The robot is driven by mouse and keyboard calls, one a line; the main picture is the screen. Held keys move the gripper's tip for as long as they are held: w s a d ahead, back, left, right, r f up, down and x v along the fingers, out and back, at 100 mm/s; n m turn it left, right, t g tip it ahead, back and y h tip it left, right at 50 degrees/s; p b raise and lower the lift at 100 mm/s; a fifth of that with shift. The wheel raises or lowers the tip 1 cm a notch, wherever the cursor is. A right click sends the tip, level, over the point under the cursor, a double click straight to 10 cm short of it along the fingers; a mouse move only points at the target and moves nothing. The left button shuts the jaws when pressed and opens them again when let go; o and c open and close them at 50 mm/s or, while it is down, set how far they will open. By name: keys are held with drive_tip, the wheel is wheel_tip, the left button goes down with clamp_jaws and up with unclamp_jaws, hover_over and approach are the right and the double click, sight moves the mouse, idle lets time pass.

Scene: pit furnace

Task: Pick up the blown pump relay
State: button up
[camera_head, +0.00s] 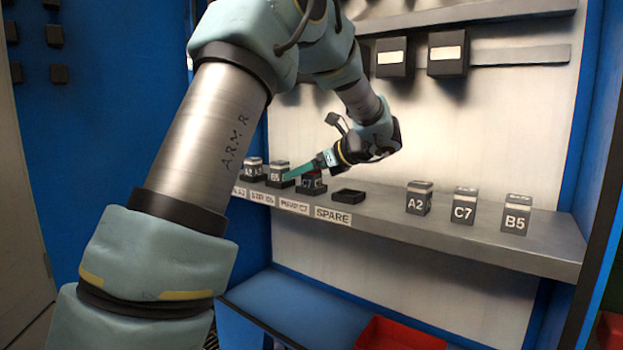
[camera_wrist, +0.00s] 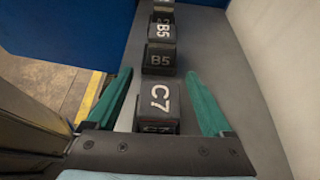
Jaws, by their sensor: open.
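The pump relay, a dark block marked C7 (camera_head: 311,179), sits in the third socket from the left on the grey shelf. It shows large in the wrist view (camera_wrist: 158,98), between the fingers. My gripper (camera_head: 292,173) has green fingers and reaches over this relay from the right. In the wrist view my gripper (camera_wrist: 158,76) is open, one finger on each side of the C7 block, with gaps visible. I cannot tell how far the fingertips are above the shelf. In the head view a finger partly hides the relay. No burn mark can be made out.
A relay B5 (camera_head: 276,171) and a relay A2 (camera_head: 252,168) stand in sockets left of C7. An empty socket (camera_head: 348,196) is above the SPARE label (camera_head: 333,215). Loose relays A2 (camera_head: 418,198), C7 (camera_head: 464,205) and B5 (camera_head: 516,213) stand at right. A red bin (camera_head: 400,335) is below.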

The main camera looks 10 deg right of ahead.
drive_tip(key=shift+w+a+f, duration=0.1)
drive_tip(key=shift+w+a, duration=0.1)
drive_tip(key=shift+c, duration=0.3)
clamp_jaws()
idle(0.3)
